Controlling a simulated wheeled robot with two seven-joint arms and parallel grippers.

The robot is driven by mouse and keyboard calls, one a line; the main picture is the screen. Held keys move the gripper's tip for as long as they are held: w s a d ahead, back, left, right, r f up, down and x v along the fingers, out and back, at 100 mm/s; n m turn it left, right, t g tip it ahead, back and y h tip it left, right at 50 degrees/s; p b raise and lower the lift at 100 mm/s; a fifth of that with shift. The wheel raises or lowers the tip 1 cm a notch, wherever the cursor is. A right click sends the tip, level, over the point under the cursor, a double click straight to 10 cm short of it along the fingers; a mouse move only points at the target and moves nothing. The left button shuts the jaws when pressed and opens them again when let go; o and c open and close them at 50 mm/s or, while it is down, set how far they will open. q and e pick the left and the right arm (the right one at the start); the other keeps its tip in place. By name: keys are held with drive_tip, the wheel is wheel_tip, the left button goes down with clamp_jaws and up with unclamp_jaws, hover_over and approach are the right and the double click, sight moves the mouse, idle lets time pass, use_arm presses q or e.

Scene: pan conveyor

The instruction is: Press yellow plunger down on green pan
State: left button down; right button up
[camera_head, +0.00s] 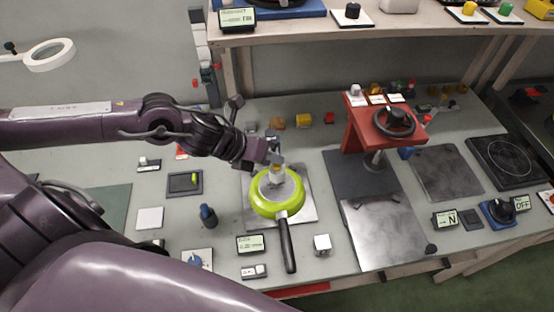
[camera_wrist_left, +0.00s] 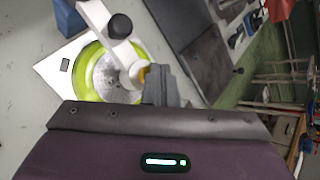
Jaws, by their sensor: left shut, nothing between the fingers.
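The green pan (camera_head: 262,207) sits on a light square plate (camera_head: 306,212), its black handle pointing toward the front edge. In the left wrist view the pan (camera_wrist_left: 86,72) lies under a white arm (camera_wrist_left: 100,18) with a black knob. A small part of the yellow plunger (camera_wrist_left: 143,75) shows at the arm's end, over the pan. My left gripper (camera_head: 276,164) is shut and empty above the pan's far side. In the left wrist view its fingers (camera_wrist_left: 160,84) are beside the yellow part and partly hide it; I cannot tell whether they touch. My right gripper is not in view.
A red press (camera_head: 372,125) with a black wheel stands right of the pan. A white cube (camera_head: 322,244) and small display (camera_head: 250,244) are near the front. A blue bottle (camera_head: 208,215) stands to the left. A hotplate (camera_head: 505,160) is at the far right.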

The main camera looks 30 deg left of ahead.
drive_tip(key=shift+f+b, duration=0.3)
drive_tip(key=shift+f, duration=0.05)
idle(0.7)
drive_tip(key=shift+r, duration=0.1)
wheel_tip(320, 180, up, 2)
drive_tip(key=p, duration=0.2)
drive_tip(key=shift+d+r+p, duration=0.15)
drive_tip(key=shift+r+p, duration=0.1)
drive_tip(key=shift+p, duration=0.05)
idle(0.3)
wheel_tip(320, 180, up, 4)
drive_tip(key=p, duration=0.4)
